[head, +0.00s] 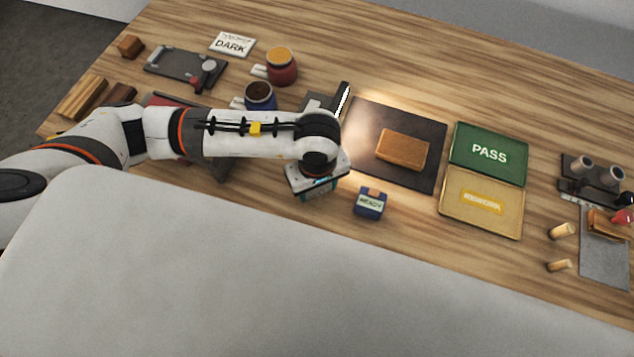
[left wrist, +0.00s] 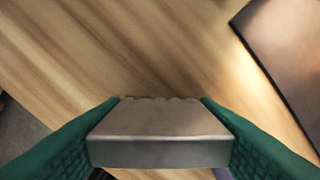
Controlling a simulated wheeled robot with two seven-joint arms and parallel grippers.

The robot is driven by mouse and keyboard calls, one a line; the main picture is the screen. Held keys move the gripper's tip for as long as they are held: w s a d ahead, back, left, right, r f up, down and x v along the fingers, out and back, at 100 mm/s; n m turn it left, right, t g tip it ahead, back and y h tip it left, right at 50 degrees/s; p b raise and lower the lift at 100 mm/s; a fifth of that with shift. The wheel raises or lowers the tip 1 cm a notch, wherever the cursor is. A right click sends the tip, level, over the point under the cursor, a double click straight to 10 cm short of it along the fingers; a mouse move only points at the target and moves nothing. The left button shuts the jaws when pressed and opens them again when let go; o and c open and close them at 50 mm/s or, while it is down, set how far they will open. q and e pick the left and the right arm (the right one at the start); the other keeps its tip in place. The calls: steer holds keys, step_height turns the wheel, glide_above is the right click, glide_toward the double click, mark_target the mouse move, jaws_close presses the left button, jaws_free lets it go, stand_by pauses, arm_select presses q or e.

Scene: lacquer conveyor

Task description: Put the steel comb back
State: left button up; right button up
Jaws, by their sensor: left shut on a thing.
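The steel comb (left wrist: 160,134) is a grey metal block with a notched far edge, seen in the left wrist view. My left gripper (left wrist: 160,130) has green ribbed fingers, one on each side of the comb, and is shut on it. In the head view the left gripper (head: 316,190) points down over the wooden table, left of the blue READY block (head: 369,203). The comb is hidden there by the gripper and wrist. Bare wood shows beyond the comb in the wrist view. My right gripper is not in view.
A dark mat (head: 370,117) bearing a brown block (head: 402,149) lies right of the gripper. Further right are a green PASS tray (head: 489,170) and a yellow tray (head: 460,213). Dark and red jars (head: 281,70) stand behind my arm. A dark rack (head: 575,188) stands far right.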

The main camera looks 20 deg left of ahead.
arm_select(q)
steer(key=shift+f, duration=0.3)
steer(key=shift+f, duration=0.1)
steer(key=shift+f+b, duration=0.15)
steer(key=shift+b, duration=0.15)
steer(key=o, duration=1.1)
steer(key=shift+c, duration=0.2)
